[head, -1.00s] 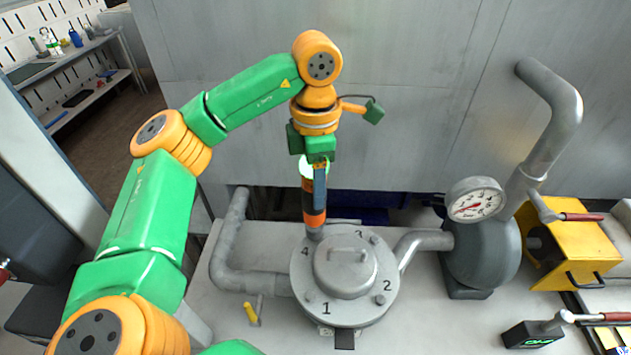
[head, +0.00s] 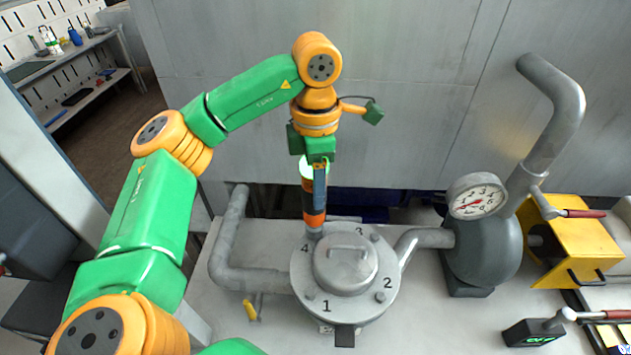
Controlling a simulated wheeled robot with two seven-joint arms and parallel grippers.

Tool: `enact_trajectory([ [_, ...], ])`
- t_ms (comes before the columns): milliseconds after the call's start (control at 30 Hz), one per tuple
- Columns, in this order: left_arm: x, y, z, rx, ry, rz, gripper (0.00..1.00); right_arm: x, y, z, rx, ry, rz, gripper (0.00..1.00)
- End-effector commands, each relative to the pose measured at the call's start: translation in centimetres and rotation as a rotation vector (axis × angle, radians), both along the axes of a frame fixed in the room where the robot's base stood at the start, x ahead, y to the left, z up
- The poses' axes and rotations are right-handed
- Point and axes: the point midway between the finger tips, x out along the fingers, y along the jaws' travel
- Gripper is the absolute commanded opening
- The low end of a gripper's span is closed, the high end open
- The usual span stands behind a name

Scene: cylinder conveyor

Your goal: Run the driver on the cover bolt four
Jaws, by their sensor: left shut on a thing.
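A round grey cover (head: 345,262) with a raised handle lies on the housing, with numbers 1, 2, 3 and 4 marked around it. Bolt heads show near 1 (head: 310,296), 2 (head: 380,299) and 3 (head: 374,238). My left gripper (head: 318,168) is shut on the driver (head: 314,205), an orange and black tool with a pale top, held upright. The driver's grey tip (head: 314,233) is over the spot next to number 4. The bolt there is hidden by the tip, and I cannot tell whether they touch. My right gripper is not in view.
A pressure gauge (head: 477,196) and grey pump body stand right of the cover, joined by a pipe. A yellow box (head: 575,242) and a black device with a green display (head: 533,334) are farther right. A grey pipe (head: 228,240) and yellow-handled valve (head: 250,310) lie left.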

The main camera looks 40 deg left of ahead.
Motion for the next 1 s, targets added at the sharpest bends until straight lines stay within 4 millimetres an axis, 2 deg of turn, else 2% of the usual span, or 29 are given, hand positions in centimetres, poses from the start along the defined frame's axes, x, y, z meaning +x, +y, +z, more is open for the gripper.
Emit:
enact_trajectory([
  [1000,0.0,-0.01,-0.81,0.0,0.0,0.0,0.0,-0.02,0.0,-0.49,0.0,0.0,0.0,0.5],
])
